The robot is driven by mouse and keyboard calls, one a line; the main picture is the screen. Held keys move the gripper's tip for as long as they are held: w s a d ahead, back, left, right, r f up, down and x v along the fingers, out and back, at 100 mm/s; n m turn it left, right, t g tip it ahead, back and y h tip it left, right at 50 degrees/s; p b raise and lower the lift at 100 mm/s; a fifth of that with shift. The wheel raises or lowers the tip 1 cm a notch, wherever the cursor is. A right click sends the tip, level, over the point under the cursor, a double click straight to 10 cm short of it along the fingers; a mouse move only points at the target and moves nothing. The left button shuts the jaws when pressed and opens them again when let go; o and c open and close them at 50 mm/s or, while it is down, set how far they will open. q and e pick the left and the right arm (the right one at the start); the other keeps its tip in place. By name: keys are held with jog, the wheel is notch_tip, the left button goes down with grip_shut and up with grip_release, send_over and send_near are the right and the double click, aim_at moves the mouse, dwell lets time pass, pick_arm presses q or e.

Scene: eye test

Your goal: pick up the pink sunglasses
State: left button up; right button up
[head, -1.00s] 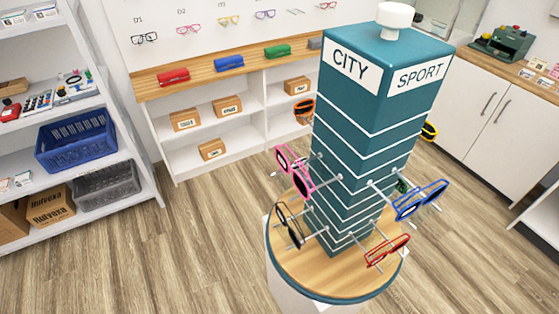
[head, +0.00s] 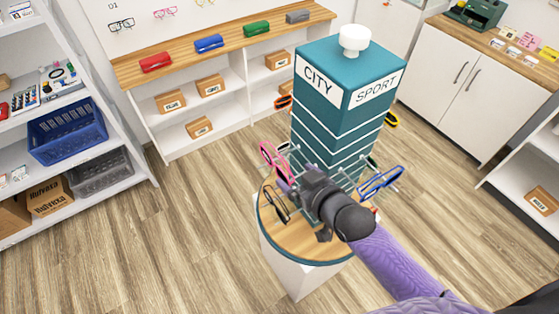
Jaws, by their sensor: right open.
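The pink sunglasses (head: 266,153) hang on a peg on the left, CITY side of the teal display stand (head: 325,122). Their upper left part shows; my gripper hides the lower right part. My right gripper (head: 284,179) is at the pink sunglasses, just below and right of them in the picture. Its jaws are open, but the fingertips are small and dark, and I cannot tell whether they touch the frame. My purple right arm comes in from the lower right, across the front of the stand. My left gripper is out of view.
Dark-framed glasses (head: 276,204) hang just below the pink ones. Blue glasses (head: 380,183) hang on the SPORT side, right of my arm. The stand's round wooden base (head: 300,244) lies below. White shelves (head: 190,112) stand behind; wooden floor is open around.

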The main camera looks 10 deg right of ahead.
aim_at(287, 171)
jog(key=x, duration=0.4)
jog(key=shift+a+f+b, duration=0.1)
jog(key=shift+b, duration=0.25)
grip_shut()
